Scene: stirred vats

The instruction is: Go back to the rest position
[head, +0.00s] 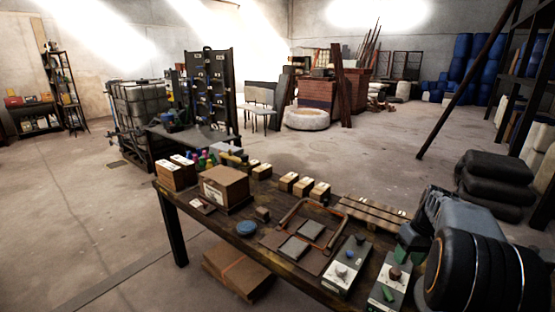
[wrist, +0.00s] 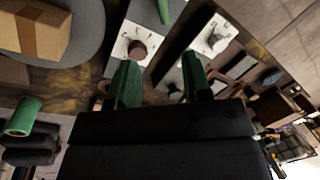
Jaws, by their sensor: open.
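My gripper (head: 408,245) is at the right end of the workbench in the head view, low over the control box with the brown knob (head: 394,273). In the wrist view its two green fingers (wrist: 160,80) stand apart with nothing held between them. The brown knob (wrist: 137,50) shows just beyond the left finger, apart from the gap between the fingers. My arm hides the bench's right end in the head view.
The workbench (head: 262,262) carries a cardboard box (head: 224,188), smaller boxes, a blue disc (head: 247,229) and a wooden pallet (head: 372,213). Black sacks (head: 495,185) are stacked at the right. In the wrist view, a carton (wrist: 35,30) lies on a grey round surface. Open floor lies left.

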